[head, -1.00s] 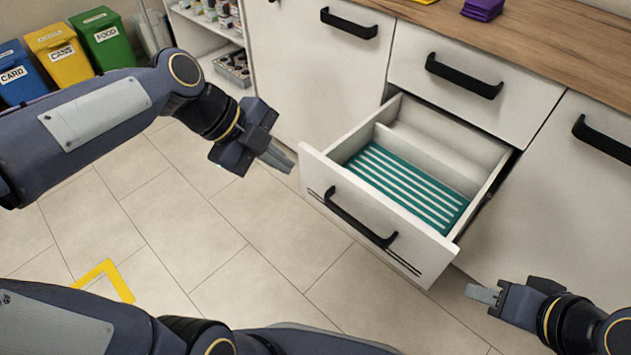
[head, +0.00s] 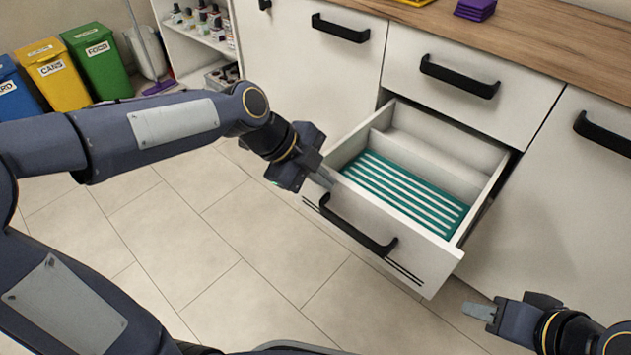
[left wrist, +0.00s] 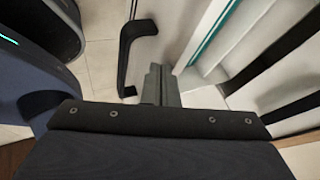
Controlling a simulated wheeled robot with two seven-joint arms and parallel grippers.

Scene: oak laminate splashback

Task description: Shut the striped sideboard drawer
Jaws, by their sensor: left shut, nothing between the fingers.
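The striped drawer (head: 375,233) stands pulled out below an upper drawer. Its white front has thin dark stripes and a black bar handle (head: 357,226); a teal and white striped liner (head: 405,190) lies inside. My left gripper (head: 327,178) is shut and empty, its fingertips at the far left end of the drawer front; I cannot tell whether they touch it. In the left wrist view the shut fingers (left wrist: 159,84) sit between the handle (left wrist: 127,60) and the drawer's inside. My right gripper (head: 478,311) is low, right of the drawer front; its finger gap cannot be made out.
The upper drawer (head: 455,95) and the cabinet door (head: 330,60) are closed, with protruding black handles. A wooden worktop (head: 560,50) carries purple items (head: 475,9). Bins (head: 98,62) and an open shelf (head: 205,35) stand at the back left. The floor before the drawer is clear.

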